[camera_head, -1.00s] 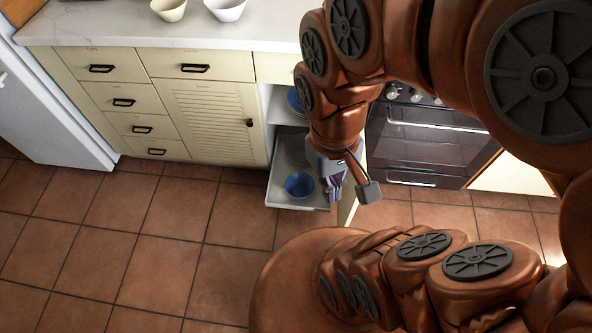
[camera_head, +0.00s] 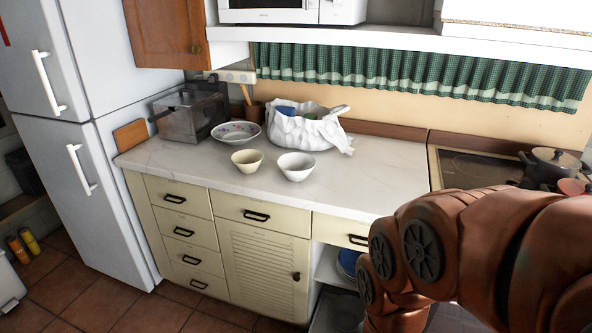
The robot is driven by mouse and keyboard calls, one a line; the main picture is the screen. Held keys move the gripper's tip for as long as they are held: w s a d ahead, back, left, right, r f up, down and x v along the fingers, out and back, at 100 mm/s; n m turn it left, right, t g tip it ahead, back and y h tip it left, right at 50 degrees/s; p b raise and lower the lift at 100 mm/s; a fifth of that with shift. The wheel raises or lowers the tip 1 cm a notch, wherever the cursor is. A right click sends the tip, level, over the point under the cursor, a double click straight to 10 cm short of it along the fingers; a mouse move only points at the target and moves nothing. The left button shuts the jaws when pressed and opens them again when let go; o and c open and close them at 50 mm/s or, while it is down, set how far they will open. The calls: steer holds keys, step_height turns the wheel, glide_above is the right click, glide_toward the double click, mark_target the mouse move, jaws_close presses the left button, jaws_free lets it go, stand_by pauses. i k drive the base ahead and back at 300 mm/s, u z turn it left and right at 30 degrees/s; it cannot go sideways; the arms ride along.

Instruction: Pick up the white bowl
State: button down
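The white bowl (camera_head: 297,167) stands upright on the pale marble counter (camera_head: 335,186), near its front edge. A cream-coloured bowl (camera_head: 247,160) stands just left of it, apart from it. Both look empty.
A patterned bowl (camera_head: 236,132), a white bag (camera_head: 303,128) and a metal toaster (camera_head: 192,110) stand behind the bowls. A hob with a dark pot (camera_head: 550,163) is at the right. The counter right of the white bowl is clear. A shelf (camera_head: 400,42) hangs above.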

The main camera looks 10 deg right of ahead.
mark_target(295, 166)
steer(key=k, duration=0.5)
steer(key=u, duration=1.05)
steer(key=i, duration=1.7)
steer(key=z, duration=0.7)
steer(key=i, duration=0.5)
steer(key=z, duration=0.55)
